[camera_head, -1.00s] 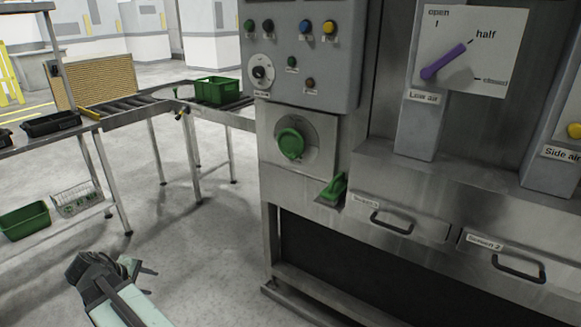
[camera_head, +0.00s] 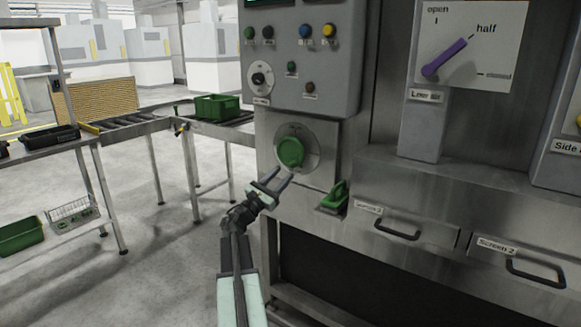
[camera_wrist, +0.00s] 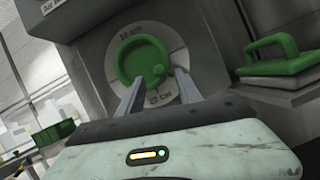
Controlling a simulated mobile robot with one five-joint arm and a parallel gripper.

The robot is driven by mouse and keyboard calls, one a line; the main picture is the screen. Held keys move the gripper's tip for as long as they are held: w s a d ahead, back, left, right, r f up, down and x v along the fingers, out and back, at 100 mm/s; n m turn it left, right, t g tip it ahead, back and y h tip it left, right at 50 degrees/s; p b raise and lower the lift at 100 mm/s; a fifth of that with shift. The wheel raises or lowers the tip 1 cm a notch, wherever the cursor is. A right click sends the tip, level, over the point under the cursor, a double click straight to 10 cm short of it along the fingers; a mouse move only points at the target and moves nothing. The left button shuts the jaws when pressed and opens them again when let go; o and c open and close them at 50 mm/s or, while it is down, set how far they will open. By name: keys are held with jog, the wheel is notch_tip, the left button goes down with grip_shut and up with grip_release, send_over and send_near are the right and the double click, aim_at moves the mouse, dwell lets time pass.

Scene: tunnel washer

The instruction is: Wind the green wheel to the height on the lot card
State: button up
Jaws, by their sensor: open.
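The green wheel (camera_head: 290,152) sits on a round grey dial plate on the machine's front panel. In the wrist view the green wheel (camera_wrist: 143,62) shows a knob at its lower right, with marks on the plate above and below it that are too small to read surely. My gripper (camera_head: 277,178) is open and empty, just below and in front of the wheel, apart from it as far as I can tell. In the wrist view its two fingers (camera_wrist: 158,84) point up toward the wheel's lower part. I cannot make out a lot card in these frames.
A green handle (camera_head: 335,196) juts out to the wheel's right on a small ledge. Two drawers with black handles (camera_head: 397,229) lie further right. A control panel (camera_head: 300,60) is above. A roller conveyor with a green crate (camera_head: 217,107) stands left; the floor between is clear.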

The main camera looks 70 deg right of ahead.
aim_at(290, 166)
jog(key=p+x, duration=0.1)
jog(key=x, duration=0.4)
jog(key=shift+d+r, duration=0.1)
grip_shut()
jog(key=shift+w+m+g, duration=0.2)
jog(key=shift+m+g, duration=0.2)
jog(key=shift+m, duration=0.3)
jog(key=shift+w+d+f+m+g+y+p, duration=0.15)
jog(key=shift+w+m+g+y+p, duration=0.4)
jog(key=shift+m, duration=1.1)
jog(key=shift+w+d+f+m+g+y+p, duration=0.15)
jog(key=shift+w+m+g+y+p, duration=0.45)
jog(key=shift+m, duration=1.1)
jog(key=shift+w+d+f+m+g+y+p, duration=0.2)
jog(key=shift+w+m+y+p, duration=0.4)
jog(key=shift+m, duration=1.05)
jog(key=shift+s+a, duration=0.1)
jog(key=shift+s, duration=0.1)
grip_release()
